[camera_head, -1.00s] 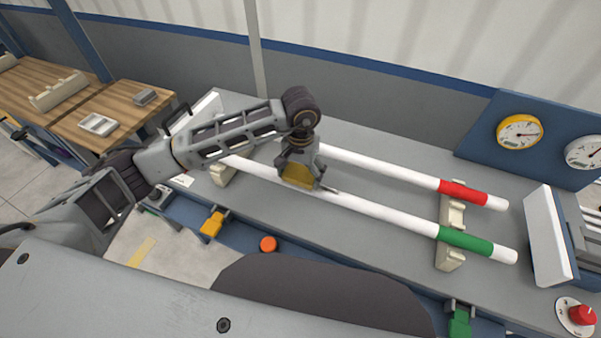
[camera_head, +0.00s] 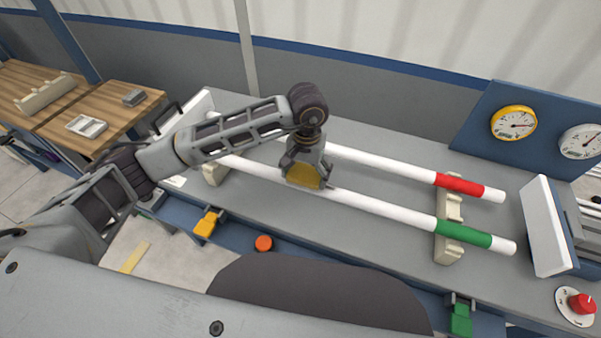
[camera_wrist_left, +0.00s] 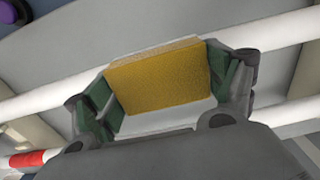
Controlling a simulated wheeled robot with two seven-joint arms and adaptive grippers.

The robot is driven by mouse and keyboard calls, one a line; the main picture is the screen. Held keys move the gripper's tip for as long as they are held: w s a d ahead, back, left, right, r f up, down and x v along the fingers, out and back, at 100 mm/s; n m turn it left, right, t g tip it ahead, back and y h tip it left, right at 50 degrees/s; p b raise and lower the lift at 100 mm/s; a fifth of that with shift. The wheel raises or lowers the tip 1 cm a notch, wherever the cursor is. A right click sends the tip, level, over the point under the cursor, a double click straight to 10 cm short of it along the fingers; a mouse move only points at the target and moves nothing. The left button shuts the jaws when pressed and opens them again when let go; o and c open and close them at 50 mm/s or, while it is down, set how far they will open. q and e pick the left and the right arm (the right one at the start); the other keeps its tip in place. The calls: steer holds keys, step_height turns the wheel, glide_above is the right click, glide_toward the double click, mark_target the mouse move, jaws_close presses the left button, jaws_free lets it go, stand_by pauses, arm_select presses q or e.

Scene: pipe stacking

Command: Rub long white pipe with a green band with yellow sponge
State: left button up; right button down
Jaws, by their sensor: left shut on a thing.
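The long white pipe with a green band (camera_head: 388,209) lies across cream supports on the grey bench, nearer to me. My left gripper (camera_head: 305,176) is shut on the yellow sponge (camera_head: 303,176), over the middle part of this pipe. In the left wrist view the sponge (camera_wrist_left: 160,77) sits between both fingers, and a white pipe (camera_wrist_left: 272,29) passes right behind it. I cannot tell for sure whether the sponge touches the pipe. My right gripper is not in view.
A white pipe with a red band (camera_head: 400,172) lies parallel behind. Cream supports (camera_head: 449,225) hold the pipe ends. A white panel (camera_head: 544,226) stands at the right, with gauges (camera_head: 513,123) behind. A red knob (camera_head: 581,305) and orange button (camera_head: 263,243) are near the front.

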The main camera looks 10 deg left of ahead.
mark_target(317, 177)
arm_select(q)
steer(key=shift+d, duration=0.35)
steer(key=shift+s+d+f+b, duration=0.1)
steer(key=shift+s+d+b, duration=0.05)
steer(key=shift+d+b, duration=0.3)
steer(key=shift+s+d, duration=0.1)
steer(key=shift+d, duration=0.3)
steer(key=shift+s+d+f+b, duration=0.2)
steer(key=shift+d+b, duration=0.1)
steer(key=shift+b, duration=0.35)
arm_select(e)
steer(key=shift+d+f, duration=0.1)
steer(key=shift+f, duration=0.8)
arm_select(q)
steer(key=shift+d, duration=0.1)
